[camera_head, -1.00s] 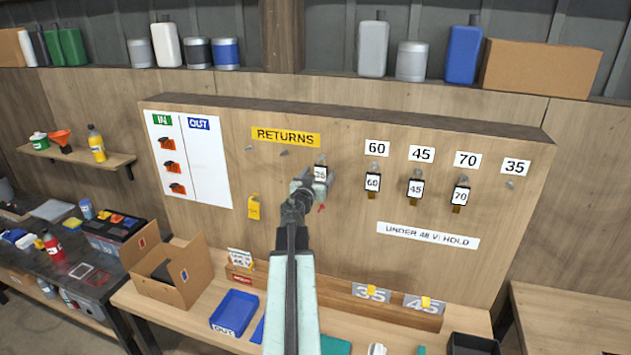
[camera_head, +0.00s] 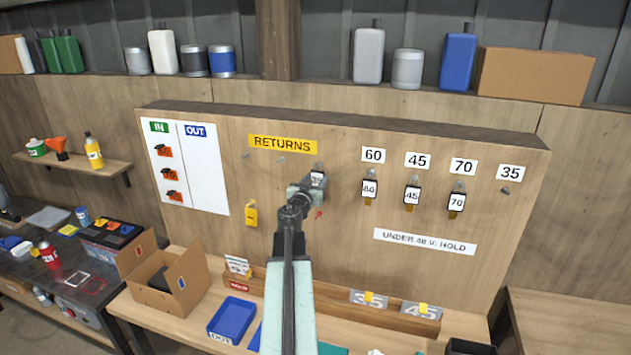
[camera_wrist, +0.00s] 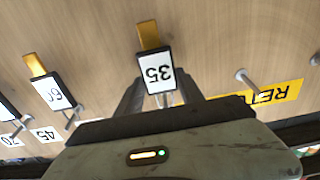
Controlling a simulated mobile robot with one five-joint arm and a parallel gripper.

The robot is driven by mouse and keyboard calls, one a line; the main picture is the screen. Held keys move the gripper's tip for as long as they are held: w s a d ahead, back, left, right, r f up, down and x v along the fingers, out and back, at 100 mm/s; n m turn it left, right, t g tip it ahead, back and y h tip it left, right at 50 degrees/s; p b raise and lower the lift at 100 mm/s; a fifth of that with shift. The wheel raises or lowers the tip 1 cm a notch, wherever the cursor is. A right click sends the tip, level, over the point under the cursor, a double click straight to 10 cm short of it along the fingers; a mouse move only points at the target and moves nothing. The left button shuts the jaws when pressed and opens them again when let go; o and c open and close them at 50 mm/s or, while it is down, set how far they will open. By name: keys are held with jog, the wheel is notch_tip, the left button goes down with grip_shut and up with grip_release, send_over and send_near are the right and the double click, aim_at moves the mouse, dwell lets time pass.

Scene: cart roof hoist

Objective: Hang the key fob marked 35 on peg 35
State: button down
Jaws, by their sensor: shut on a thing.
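The key fob marked 35 (camera_wrist: 156,72) is white with a black edge and a tan tab, and appears upside down in the wrist view. My gripper (camera_wrist: 160,98) is shut on it, with a finger on each side. In the head view the fob (camera_head: 317,178) shows at the end of my gripper (camera_head: 308,187), in front of the board below the RETURNS label. Peg 35 (camera_head: 505,191) is bare, under the white 35 label (camera_head: 510,172) at the board's right. I cannot tell whether the held fob still touches a peg behind it.
Fobs 60 (camera_head: 370,188), 45 (camera_head: 412,196) and 70 (camera_head: 456,203) hang on pegs between my gripper and peg 35. A yellow tag (camera_head: 251,215) hangs at left. Bare pegs (camera_head: 281,160) show under RETURNS. Trays and boxes stand on the bench below.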

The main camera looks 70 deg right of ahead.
jog(key=shift+a+r, duration=0.1)
dwell(0.3)
jog(key=a, duration=0.2)
jog(key=a+r+p, duration=0.1)
jog(key=a, duration=0.1)
jog(key=shift+s+a, duration=0.15)
jog(key=shift+a, duration=0.1)
dwell(0.4)
